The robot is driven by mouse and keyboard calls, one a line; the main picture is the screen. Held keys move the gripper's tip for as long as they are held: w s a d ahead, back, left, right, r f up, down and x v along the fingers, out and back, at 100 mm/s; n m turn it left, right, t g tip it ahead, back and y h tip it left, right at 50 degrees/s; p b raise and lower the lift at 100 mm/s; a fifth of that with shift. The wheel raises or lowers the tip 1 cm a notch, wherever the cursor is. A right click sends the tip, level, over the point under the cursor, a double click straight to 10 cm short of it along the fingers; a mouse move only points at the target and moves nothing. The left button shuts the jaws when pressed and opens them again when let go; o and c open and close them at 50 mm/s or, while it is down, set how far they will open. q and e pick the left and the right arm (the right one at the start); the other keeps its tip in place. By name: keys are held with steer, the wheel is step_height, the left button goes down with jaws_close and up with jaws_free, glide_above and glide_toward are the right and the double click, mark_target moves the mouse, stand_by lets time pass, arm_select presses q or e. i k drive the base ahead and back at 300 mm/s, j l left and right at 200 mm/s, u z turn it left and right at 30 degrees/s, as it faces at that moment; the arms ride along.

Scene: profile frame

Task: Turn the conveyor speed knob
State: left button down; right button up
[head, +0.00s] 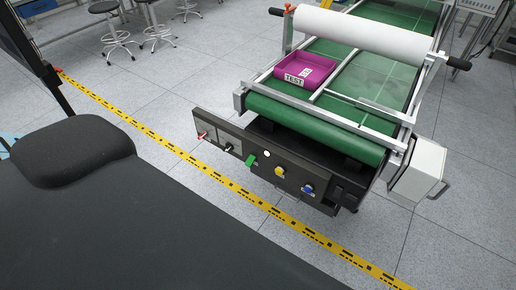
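The conveyor (315,128) has a green belt and stands at the upper right in the head view. A black control panel (262,176) runs along its near end. Labels are too small to read, so I cannot tell which control sets speed. Neither of my grippers is in view.
A magenta bin (283,69) marked TEST sits on the belt. A white roller (360,32) spans the conveyor. A grey box (421,170) juts out at its right side. Yellow-black floor tape (180,153) crosses before the panel. Stools (117,38) stand far left.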

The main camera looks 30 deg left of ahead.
mark_target(228, 147)
steer(key=u, duration=1.35)
steer(key=i+l, duration=0.2)
steer(key=i, duration=0.25)
steer(key=i+l+z, duration=0.15)
steer(key=i, duration=0.25)
steer(key=l, duration=0.1)
